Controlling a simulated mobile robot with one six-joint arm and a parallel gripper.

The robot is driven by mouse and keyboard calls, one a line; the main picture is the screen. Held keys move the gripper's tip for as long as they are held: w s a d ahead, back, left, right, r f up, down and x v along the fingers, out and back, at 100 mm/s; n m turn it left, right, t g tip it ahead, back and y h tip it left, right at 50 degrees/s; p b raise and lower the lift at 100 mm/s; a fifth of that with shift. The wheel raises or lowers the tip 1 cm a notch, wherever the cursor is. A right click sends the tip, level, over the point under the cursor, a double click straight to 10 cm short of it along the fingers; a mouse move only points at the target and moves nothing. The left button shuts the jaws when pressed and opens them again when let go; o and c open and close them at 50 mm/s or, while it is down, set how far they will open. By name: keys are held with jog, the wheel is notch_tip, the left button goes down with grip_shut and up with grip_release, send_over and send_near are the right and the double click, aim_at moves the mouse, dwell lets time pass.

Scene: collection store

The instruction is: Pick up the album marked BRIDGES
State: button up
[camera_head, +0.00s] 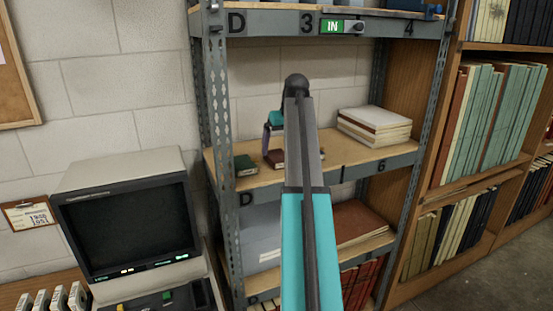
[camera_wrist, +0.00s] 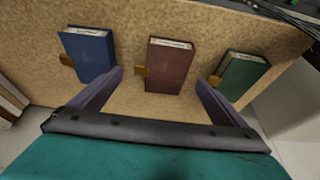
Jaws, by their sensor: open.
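Three small albums lie apart on the wooden shelf. In the wrist view they are a blue album (camera_wrist: 88,52) at left, a dark red album (camera_wrist: 170,66) in the middle and a green album (camera_wrist: 241,75) at right. Each has a pale label strip whose lettering is too small to read, so I cannot tell which says BRIDGES. In the head view the green album (camera_head: 246,165) and dark red album (camera_head: 275,158) show; the blue one is hidden by my arm. My gripper (camera_wrist: 160,79) is open and empty, its fingers on either side of the dark red album's near end. It also shows above the shelf (camera_head: 268,143).
A stack of pale books (camera_head: 374,126) stands at the shelf's right. Metal uprights (camera_head: 216,120) and the shelf above (camera_head: 270,24) bound the bay. A microfilm-type reader (camera_head: 130,225) stands at lower left. Wall lies behind the shelf.

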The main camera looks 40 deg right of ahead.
aim_at(280, 155)
jog(key=shift+p+x, duration=0.9)
jog(key=shift+x, duration=0.9)
jog(key=c, duration=1.3)
jog(key=shift+r+b, duration=1.25)
jog(key=shift+r, duration=0.4)
jog(key=s+a+b, duration=0.2)
jog(key=s+a, duration=0.1)
jog(key=s, duration=0.1)
jog(key=s+a+r+b, duration=0.1)
jog(key=s+a+b, duration=0.1)
jog(key=s+a, duration=0.2)
jog(key=s+a+b, duration=0.1)
jog(key=s+a, duration=0.2)
jog(key=s, duration=0.1)
jog(key=shift+a+r+b, duration=0.3)
jog(key=shift+a+b, duration=0.05)
jog(key=shift+b, duration=0.05)
